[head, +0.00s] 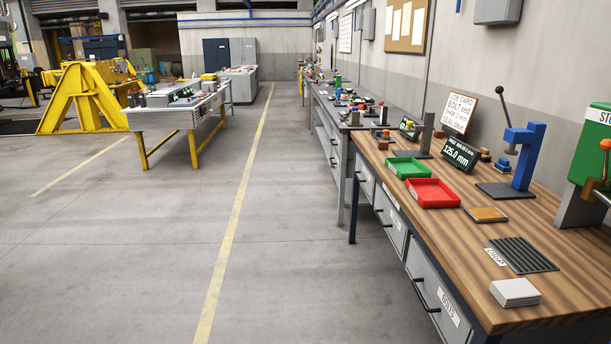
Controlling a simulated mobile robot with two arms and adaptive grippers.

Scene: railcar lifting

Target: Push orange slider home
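I cannot make out the orange slider for certain. Small orange-brown blocks (502,164) sit beside the black display (461,154) reading about 125.0 mm on the wooden workbench. An orange-brown part also shows on the green machine (597,150) at the right edge, which is cut off by the frame. Neither of my grippers is in the head view.
The wooden bench (395,168) holds a green tray (408,167), a red tray (432,194), a blue press (524,150), a ribbed dark mat (522,255) and a white stack (515,292). Drawers with protruding handles line its front. The floor (150,240) to the left is clear.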

